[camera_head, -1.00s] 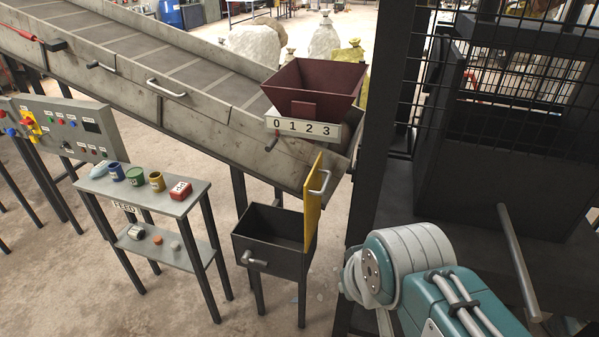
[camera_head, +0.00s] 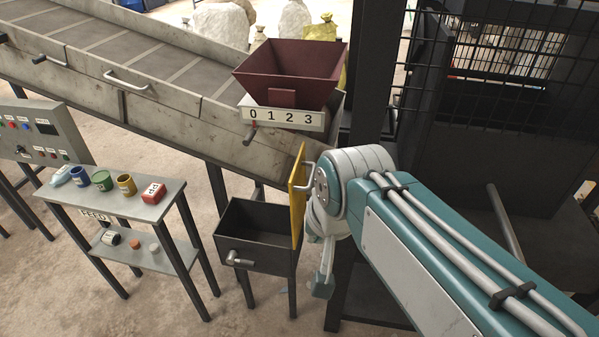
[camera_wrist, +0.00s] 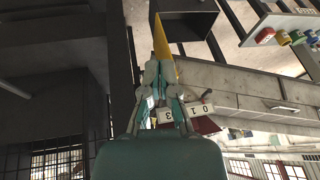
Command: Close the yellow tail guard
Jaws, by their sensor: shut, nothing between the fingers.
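The yellow tail guard (camera_head: 298,200) is a thin upright panel, seen nearly edge-on, at the right side of the open dark bin under the conveyor's tail. A pale handle (camera_head: 307,164) stands out from its right face, partly hidden by my arm. My gripper hangs just right of the guard, mostly hidden behind my wrist in the head view. In the wrist view my gripper (camera_wrist: 160,72) is shut and empty, and the yellow guard (camera_wrist: 163,42) shows just beyond its fingertips. I cannot tell whether they touch.
The dark bin (camera_head: 228,262) stands below the conveyor (camera_head: 150,85). A maroon hopper (camera_head: 287,75) with a number plate sits above. A small table (camera_head: 150,209) with cups is at left. A dark frame and mesh cage (camera_head: 500,85) stand right.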

